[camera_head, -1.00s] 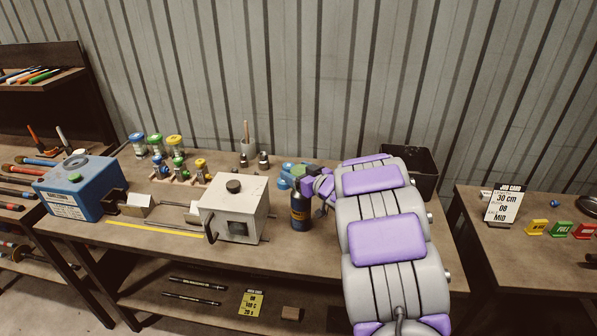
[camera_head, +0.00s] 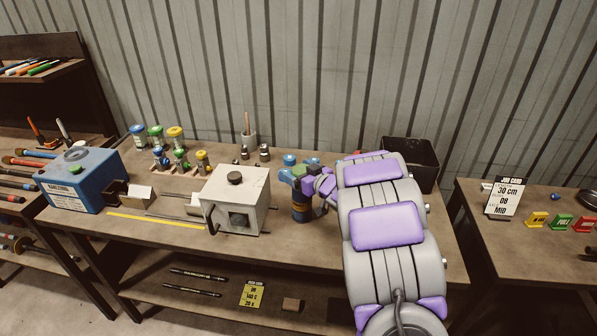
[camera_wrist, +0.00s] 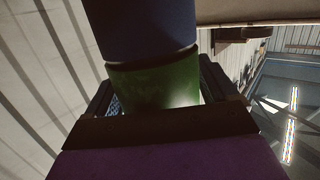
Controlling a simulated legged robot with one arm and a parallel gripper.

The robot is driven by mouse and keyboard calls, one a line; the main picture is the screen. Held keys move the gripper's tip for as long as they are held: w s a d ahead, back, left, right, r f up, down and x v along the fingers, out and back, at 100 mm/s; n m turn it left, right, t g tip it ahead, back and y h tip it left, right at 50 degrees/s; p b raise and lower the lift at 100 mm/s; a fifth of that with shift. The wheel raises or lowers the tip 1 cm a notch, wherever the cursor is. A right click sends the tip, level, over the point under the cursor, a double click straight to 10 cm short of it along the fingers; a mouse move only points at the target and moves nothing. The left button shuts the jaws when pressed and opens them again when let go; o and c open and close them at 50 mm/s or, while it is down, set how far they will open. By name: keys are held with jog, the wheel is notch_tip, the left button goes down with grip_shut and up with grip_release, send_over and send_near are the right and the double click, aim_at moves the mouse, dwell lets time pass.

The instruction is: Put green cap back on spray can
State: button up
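The spray can (camera_head: 300,210) stands upright on the bench, dark blue with a yellowish label. My gripper (camera_head: 303,180) is at the can's top and hides it in the head view. In the wrist view, the green cap (camera_wrist: 155,86) is between my gripper's two fingers (camera_wrist: 157,100), and the gripper appears shut on it. The blue can body (camera_wrist: 148,30) lies in line with the cap, with a thin dark seam between them. I cannot tell whether the cap is fully seated.
The grey crimper box (camera_head: 235,196) stands left of the can. Small blue-topped items (camera_head: 289,160) are close behind my gripper. A black bin (camera_head: 412,150) is at the back right. Coloured jars (camera_head: 156,136) and a blue machine (camera_head: 82,180) are farther left. The bench front is mostly clear.

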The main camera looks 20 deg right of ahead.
jog(key=shift+o, duration=1.1)
jog(key=shift+s+d, duration=0.1)
jog(key=p+v, duration=0.4)
jog(key=v, duration=1.3)
